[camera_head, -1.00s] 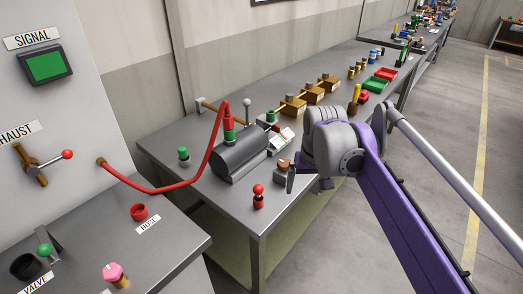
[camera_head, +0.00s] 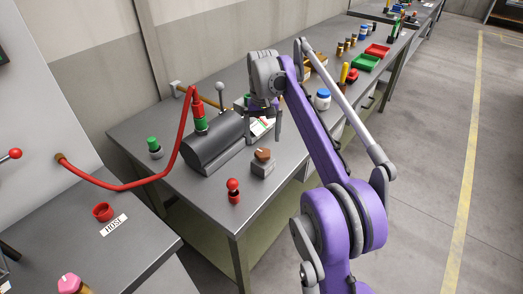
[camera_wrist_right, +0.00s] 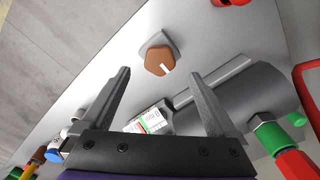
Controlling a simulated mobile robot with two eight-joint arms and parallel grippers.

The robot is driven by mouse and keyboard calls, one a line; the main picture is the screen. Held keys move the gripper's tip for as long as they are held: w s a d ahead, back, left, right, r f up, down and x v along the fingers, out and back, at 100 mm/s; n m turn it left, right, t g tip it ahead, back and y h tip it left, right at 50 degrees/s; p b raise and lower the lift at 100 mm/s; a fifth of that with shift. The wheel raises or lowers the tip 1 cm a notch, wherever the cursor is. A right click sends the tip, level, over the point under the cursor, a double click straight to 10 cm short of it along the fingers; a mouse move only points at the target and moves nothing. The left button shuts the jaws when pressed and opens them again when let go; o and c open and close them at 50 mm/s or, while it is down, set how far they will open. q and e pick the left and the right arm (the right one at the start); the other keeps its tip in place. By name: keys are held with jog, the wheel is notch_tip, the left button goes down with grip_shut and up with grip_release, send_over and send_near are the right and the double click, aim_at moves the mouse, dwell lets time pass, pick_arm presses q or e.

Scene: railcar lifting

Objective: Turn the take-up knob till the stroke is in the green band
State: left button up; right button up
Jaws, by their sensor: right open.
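A brown knob (camera_head: 263,154) with a white pointer mark sits on a small grey block on the bench. In the wrist view this knob (camera_wrist_right: 157,61) lies beyond the fingertips, roughly centred between them. A white scale card (camera_head: 260,127) with green and red marks is beside the dark cylinder (camera_head: 213,143). In the wrist view the card (camera_wrist_right: 150,121) shows between the fingers. My right gripper (camera_head: 263,120) is open and empty, above the card area and behind the knob, apart from it. I cannot read the stroke on the scale. My left gripper is not in view.
A red hose (camera_head: 130,187) runs to a fitting on the cylinder. A red knobbed peg (camera_head: 233,191) stands at the front edge, a green-capped one (camera_head: 154,147) at left. A blue-lidded jar (camera_head: 322,98) and trays are further right.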

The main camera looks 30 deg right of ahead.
aim_at(263, 152)
notch_tip(263, 152, down, 6)
jog(key=shift+b, duration=0.3)
jog(key=c, duration=1.4)
